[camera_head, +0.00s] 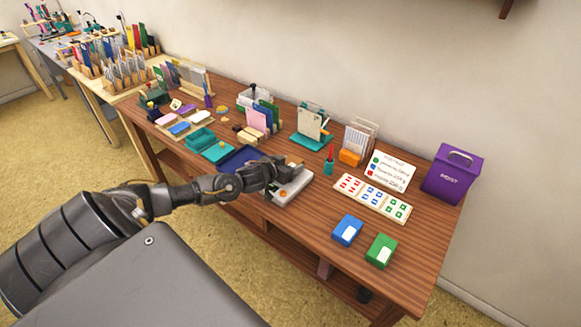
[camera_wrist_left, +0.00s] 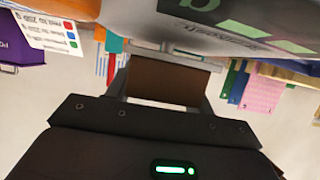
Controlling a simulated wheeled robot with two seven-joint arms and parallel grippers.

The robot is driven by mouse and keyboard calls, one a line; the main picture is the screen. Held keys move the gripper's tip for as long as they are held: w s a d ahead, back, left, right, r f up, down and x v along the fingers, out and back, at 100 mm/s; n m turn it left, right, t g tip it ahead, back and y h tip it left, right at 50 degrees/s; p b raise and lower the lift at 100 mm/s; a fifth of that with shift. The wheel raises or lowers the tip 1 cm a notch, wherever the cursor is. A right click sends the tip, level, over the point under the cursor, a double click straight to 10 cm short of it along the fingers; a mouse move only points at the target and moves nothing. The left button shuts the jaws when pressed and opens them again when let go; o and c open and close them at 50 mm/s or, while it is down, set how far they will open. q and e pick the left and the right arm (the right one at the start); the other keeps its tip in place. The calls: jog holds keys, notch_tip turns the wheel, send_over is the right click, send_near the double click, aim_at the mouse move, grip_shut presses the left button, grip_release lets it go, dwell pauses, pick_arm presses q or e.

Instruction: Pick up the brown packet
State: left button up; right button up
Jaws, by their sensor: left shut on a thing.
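The brown packet (camera_wrist_left: 165,82) shows in the left wrist view as a plain brown panel between my fingers. My left gripper (camera_head: 287,182) is shut on it, over the pale grey device (camera_head: 293,188) near the front middle of the table. In the head view the gripper hides most of the packet, and I cannot tell whether it touches the device. My right gripper is in neither view.
A dark blue tray (camera_head: 238,158) lies left of the gripper. Right are a stamp card (camera_head: 372,198), blue box (camera_head: 347,231), green box (camera_head: 381,251) and purple post box (camera_head: 452,174). Behind stands a teal holder (camera_head: 311,141). Bare wood (camera_head: 310,222) lies at front.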

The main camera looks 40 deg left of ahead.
aim_at(290, 163)
pick_arm(q)
jog(key=shift+r, duration=0.4)
notch_tip(290, 163, up, 3)
jog(key=shift+f+b, duration=0.2)
jog(key=shift+b, duration=0.1)
jog(key=s+d+r, duration=0.2)
jog(key=s+r, duration=0.3)
jog(key=s, duration=0.1)
jog(key=s+d+r, duration=0.2)
jog(key=s+r, duration=0.2)
jog(key=s, duration=0.3)
jog(key=shift+d+r, duration=0.35)
jog(key=shift+r, duration=0.05)
